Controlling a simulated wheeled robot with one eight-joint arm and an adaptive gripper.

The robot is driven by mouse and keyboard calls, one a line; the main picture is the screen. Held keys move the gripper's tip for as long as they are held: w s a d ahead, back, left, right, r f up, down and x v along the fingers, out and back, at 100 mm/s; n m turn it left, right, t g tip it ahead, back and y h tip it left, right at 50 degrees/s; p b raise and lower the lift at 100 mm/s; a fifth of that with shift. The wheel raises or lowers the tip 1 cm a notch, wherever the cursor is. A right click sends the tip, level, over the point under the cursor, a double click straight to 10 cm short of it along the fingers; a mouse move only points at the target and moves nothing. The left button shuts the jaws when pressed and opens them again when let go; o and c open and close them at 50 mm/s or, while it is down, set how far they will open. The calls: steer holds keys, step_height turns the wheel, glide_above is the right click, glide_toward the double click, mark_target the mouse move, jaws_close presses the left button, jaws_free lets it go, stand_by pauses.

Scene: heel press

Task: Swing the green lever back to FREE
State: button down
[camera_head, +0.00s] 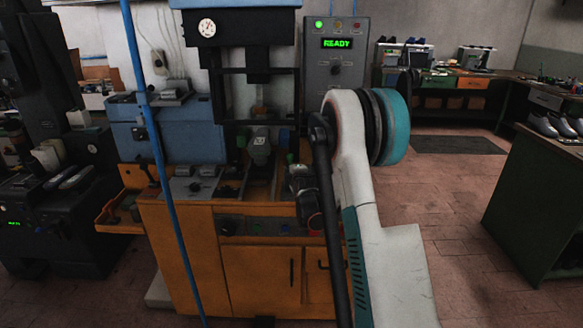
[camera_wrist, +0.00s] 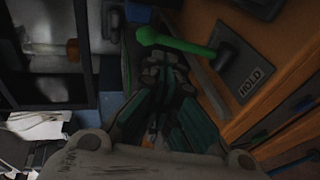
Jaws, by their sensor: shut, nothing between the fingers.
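The green lever (camera_wrist: 185,45) shows in the wrist view, with its round knob (camera_wrist: 147,36) at the left end and a dark pivot at its right end. It lies beside a grey plate (camera_wrist: 250,85) marked HOLD; no FREE mark is readable. My gripper (camera_wrist: 166,72) is shut and empty, its fingertips just below the knob in the picture. Whether they touch the lever is unclear. In the head view my gripper (camera_head: 299,178) is at the right side of the press bench, partly hidden by my arm, and the lever is hard to make out there.
The press (camera_head: 245,80) stands on an orange cabinet (camera_head: 262,275), with a control panel (camera_head: 337,70) reading READY. A green bench (camera_head: 535,200) with shoes stands right, with open floor between.

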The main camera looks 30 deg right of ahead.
steer(key=v, duration=0.3)
steer(key=p+v, duration=0.1)
steer(key=v, duration=0.2)
steer(key=shift+w+d+r, duration=0.1)
steer(key=shift+r, duration=0.1)
steer(key=s+a+r+m+g+y, duration=0.1)
steer(key=s+a+r+m, duration=0.1)
steer(key=s+a+r, duration=0.4)
steer(key=s+a+r+m+y, duration=0.1)
steer(key=s+a+r+y, duration=0.15)
steer(key=a, duration=0.55)
steer(key=s+a+r+m+g, duration=0.1)
steer(key=s+a+r+m, duration=0.1)
steer(key=s+a+r, duration=0.4)
steer(key=s+a+f+m+g, duration=0.1)
steer(key=s+a, duration=0.3)
steer(key=s, duration=0.4)
steer(key=s+a+f+m+g+y, duration=0.1)
steer(key=s+a+m, duration=0.3)
steer(key=s, duration=0.4)
steer(key=s+a+f+m+g+y, duration=0.1)
steer(key=s+a+f+m+g, duration=0.1)
steer(key=s, duration=0.7)
steer(key=shift+a+f+m+g, duration=0.45)
steer(key=shift+a+f, duration=0.25)
steer(key=shift+a, duration=0.4)
